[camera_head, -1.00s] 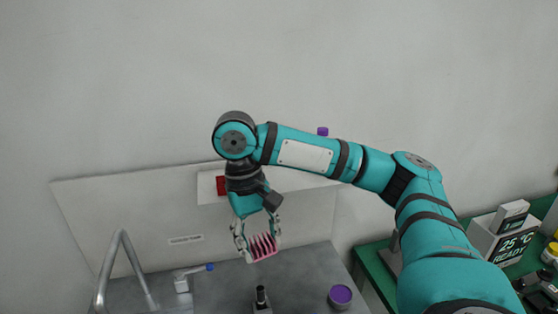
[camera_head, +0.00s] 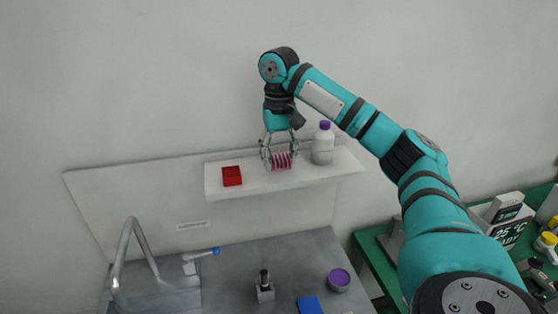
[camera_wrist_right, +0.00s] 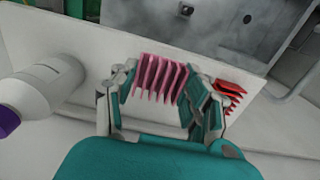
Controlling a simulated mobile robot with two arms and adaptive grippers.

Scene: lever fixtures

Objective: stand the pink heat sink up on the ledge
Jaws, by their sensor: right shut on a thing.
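The pink heat sink (camera_head: 281,161) is a small finned block between the fingers of my right gripper (camera_head: 279,158), over the white ledge (camera_head: 235,193) on the wall. My right gripper is shut on it, pointing down. In the right wrist view the heat sink (camera_wrist_right: 160,78) sits between the two fingers (camera_wrist_right: 162,95), its fins side by side. I cannot tell whether its underside touches the ledge. My left gripper is not in view.
A red finned block (camera_head: 232,176) is on the ledge to the left. A white bottle with a purple cap (camera_head: 323,147) stands close on the right. Below are a faucet (camera_head: 128,255), a black-topped lever fixture (camera_head: 265,287), a purple-topped container (camera_head: 340,279) and a blue block (camera_head: 310,305).

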